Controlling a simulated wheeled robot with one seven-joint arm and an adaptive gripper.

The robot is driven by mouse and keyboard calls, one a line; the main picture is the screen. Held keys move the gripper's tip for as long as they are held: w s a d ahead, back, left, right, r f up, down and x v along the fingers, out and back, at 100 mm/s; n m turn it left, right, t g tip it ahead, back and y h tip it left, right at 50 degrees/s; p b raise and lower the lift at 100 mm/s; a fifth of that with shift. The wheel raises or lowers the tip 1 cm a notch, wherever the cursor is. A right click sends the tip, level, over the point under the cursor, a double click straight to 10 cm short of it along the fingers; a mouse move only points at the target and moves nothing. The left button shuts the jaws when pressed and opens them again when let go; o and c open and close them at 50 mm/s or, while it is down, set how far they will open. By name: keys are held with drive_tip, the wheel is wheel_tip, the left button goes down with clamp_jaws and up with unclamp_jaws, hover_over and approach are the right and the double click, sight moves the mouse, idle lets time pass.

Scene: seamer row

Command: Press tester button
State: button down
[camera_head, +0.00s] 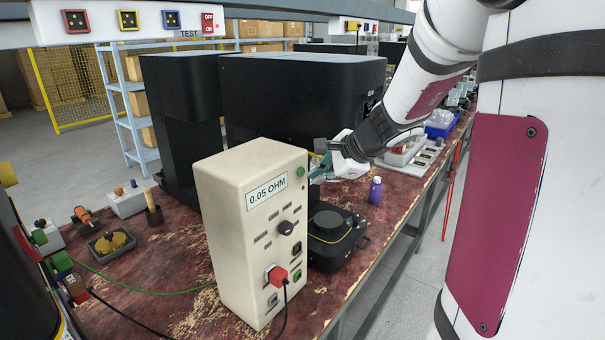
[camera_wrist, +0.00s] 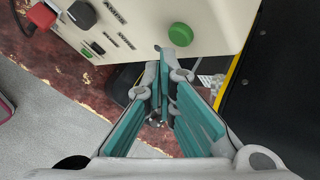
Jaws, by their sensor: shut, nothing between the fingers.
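The tester (camera_head: 251,230) is a tall beige box with a "0.05 OHM" label, upright on the worn red bench. Its round green button (camera_head: 300,171) is high on the front panel; the button also shows large in the wrist view (camera_wrist: 181,34). My gripper (camera_head: 316,171) is close in front of the panel's upper part, beside the button. In the wrist view my gripper's teal fingers (camera_wrist: 168,62) are shut and empty, with their tips just below the button in the picture. I cannot tell whether they touch it.
A black knob (camera_head: 286,228), a red plug (camera_head: 277,274) with a black cable and a lower green part (camera_head: 297,276) sit on the same panel. A black round-topped device (camera_head: 331,232) and a purple bottle (camera_head: 375,190) stand close by. Large black housings (camera_head: 290,100) rise behind.

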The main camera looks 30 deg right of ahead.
drive_tip(key=s, duration=0.1)
drive_tip(key=s+d, duration=0.1)
drive_tip(key=s, duration=0.2)
drive_tip(key=shift+s+d, duration=0.35)
idle(0.3)
idle(0.4)
drive_tip(key=s+a+r+n+g+y, duration=0.1)
drive_tip(key=s+a+r+n, duration=0.15)
drive_tip(key=a+n, duration=0.4)
drive_tip(key=s+a+r+n+g+y, duration=0.15)
drive_tip(key=s+a+n, duration=0.25)
drive_tip(key=a, duration=0.6)
drive_tip(key=s+a+n+g+h, duration=0.1)
drive_tip(key=s+a+n+h, duration=0.1)
drive_tip(key=s+n, duration=0.3)
drive_tip(key=s+a+f+n+g+h, duration=0.1)
drive_tip(key=s+a+n, duration=0.1)
drive_tip(key=s+n, duration=0.4)
drive_tip(key=s, duration=0.3)
drive_tip(key=shift+a+h, duration=0.3)
drive_tip(key=shift+h, duration=0.05)
